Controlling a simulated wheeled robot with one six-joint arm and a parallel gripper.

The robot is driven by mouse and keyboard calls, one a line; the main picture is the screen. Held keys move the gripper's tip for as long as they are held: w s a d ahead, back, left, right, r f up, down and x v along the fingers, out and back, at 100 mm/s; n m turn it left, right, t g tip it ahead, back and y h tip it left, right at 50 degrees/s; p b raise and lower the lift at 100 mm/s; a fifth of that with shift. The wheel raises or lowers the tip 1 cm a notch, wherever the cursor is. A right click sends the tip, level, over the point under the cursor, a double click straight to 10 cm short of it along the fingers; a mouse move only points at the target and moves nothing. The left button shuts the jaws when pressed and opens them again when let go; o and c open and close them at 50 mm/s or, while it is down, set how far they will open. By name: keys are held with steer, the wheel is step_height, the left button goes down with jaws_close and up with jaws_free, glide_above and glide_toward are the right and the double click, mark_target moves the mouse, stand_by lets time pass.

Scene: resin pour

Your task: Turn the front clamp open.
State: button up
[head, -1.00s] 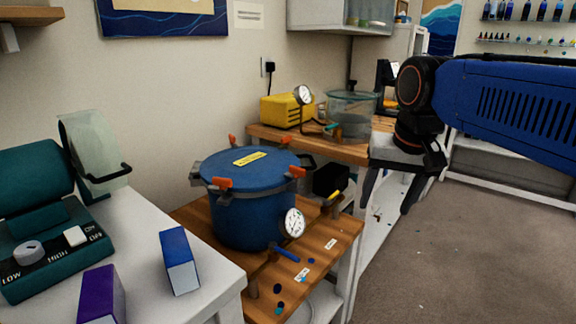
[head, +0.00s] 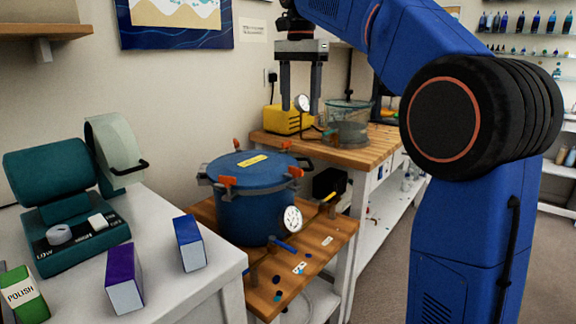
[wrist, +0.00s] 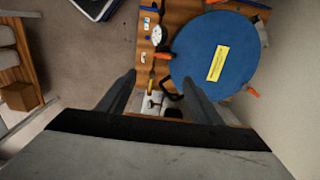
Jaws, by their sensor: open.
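The blue pressure pot (head: 250,208) stands on a wooden shelf, its lid on. Orange clamps sit around the rim: a front one (head: 228,181) nearest my head camera, a right one (head: 295,172), and two at the back (head: 236,144) (head: 286,145). Which the task calls front, I cannot tell for sure. My gripper (head: 300,108) is open and empty, pointing down, above and behind the pot's right side in the head view. In the wrist view my gripper (wrist: 160,84) shows its spread fingers beside the blue lid (wrist: 200,60), with an orange clamp (wrist: 164,56) beyond them.
A gauge (head: 292,218) and a yellow-handled valve (head: 328,198) stick out by the pot. A yellow pump (head: 284,120) and clear vessel (head: 348,122) stand on the bench behind. A white table (head: 160,240) with boxes stands at the left. The wall is close behind the pot.

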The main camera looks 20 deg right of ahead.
mark_target(295, 168)
steer(key=f, duration=1.7)
steer(key=shift+w+a, duration=0.25)
steer(key=shift+a, duration=0.1)
steer(key=c, duration=1.1)
